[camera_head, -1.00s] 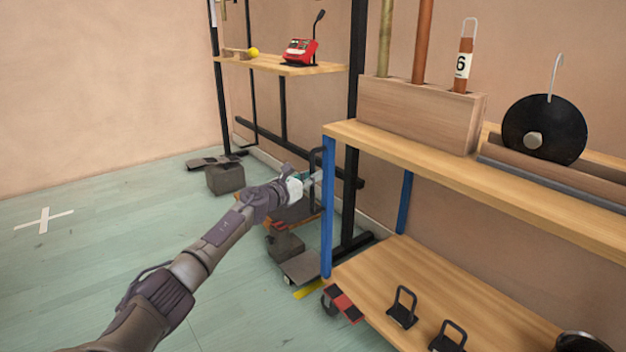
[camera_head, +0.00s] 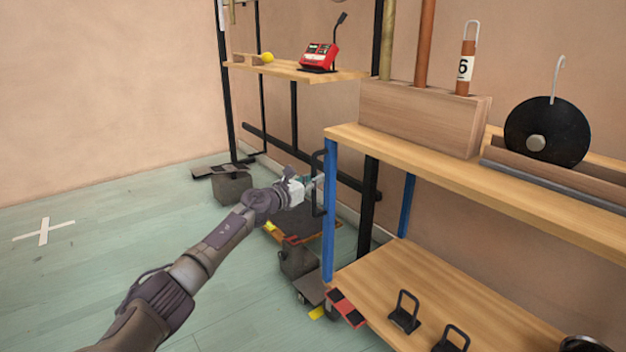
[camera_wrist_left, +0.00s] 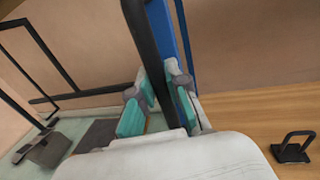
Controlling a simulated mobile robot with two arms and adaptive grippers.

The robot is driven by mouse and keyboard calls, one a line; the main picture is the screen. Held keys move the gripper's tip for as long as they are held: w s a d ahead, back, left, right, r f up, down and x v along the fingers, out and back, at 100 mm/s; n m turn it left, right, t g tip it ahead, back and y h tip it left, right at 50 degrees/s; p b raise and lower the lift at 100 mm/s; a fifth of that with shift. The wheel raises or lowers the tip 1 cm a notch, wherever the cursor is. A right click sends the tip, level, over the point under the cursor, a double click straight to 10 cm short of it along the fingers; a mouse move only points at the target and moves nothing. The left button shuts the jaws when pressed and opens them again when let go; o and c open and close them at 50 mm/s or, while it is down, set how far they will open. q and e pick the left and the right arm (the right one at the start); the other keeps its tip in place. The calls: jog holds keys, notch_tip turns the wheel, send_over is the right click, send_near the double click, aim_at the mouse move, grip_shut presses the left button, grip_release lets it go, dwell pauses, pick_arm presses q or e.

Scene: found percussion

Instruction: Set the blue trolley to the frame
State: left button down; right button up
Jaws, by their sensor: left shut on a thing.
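The blue trolley (camera_head: 329,220) has blue posts and two wooden decks, and stands on the right in the head view. A black loop handle (camera_head: 317,163) is fixed at its near left post. My left gripper (camera_head: 314,183) is shut on this handle; in the left wrist view its teal-padded fingers (camera_wrist_left: 152,95) close around the black bar (camera_wrist_left: 146,45), beside the blue post (camera_wrist_left: 162,30). The black frame (camera_head: 227,110), with a wooden shelf (camera_head: 300,72), stands behind and left of the trolley. Part of the frame is hidden behind the trolley. My right gripper is not in view.
The upper deck carries a wooden block with tubes (camera_head: 425,118) and a black disc (camera_head: 546,132). A red device (camera_head: 318,55) sits on the frame's shelf. Grey weights (camera_head: 232,187) stand at the frame's foot.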

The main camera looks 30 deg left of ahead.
pick_arm(q)
jog(key=shift+a+r, duration=0.1)
jog(key=shift+a, duration=0.3)
jog(key=c, duration=1.6)
grip_release()
jog(key=o, duration=0.5)
jog(key=shift+c, duration=0.2)
jog(key=shift+d, duration=0.1)
jog(key=s+a, duration=0.2)
jog(key=s, duration=0.9)
jog(key=shift+s, duration=0.4)
